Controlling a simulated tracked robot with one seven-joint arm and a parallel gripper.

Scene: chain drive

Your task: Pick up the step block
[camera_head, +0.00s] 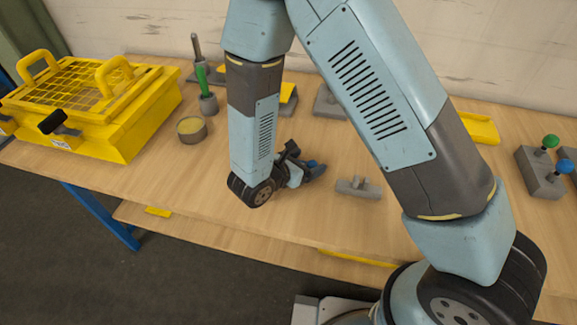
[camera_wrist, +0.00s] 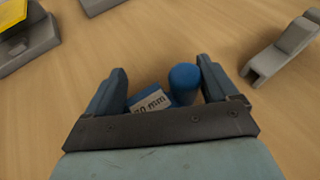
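A blue piece with a white label ending in "0 mm" (camera_wrist: 150,103) and a round blue post (camera_wrist: 184,80) lies between the fingers of my gripper (camera_wrist: 162,66); I take it for the step block. The fingers stand wide apart on either side of it, and I see no clear grip. Its lower part is hidden behind the gripper's dark crossbar. In the head view my gripper (camera_head: 308,172) is low over the table, with a bit of blue at its fingers. A grey stepped piece (camera_wrist: 284,48) lies to the right of the fingers; it also shows in the head view (camera_head: 358,188).
A yellow crate (camera_head: 130,130) stands at the left on the wooden table (camera_head: 150,185). A round tin (camera_head: 192,130) and a green-handled tool (camera_head: 204,85) are near it. A grey block with knobs (camera_head: 541,172) is at the right. My arm hides the table's middle.

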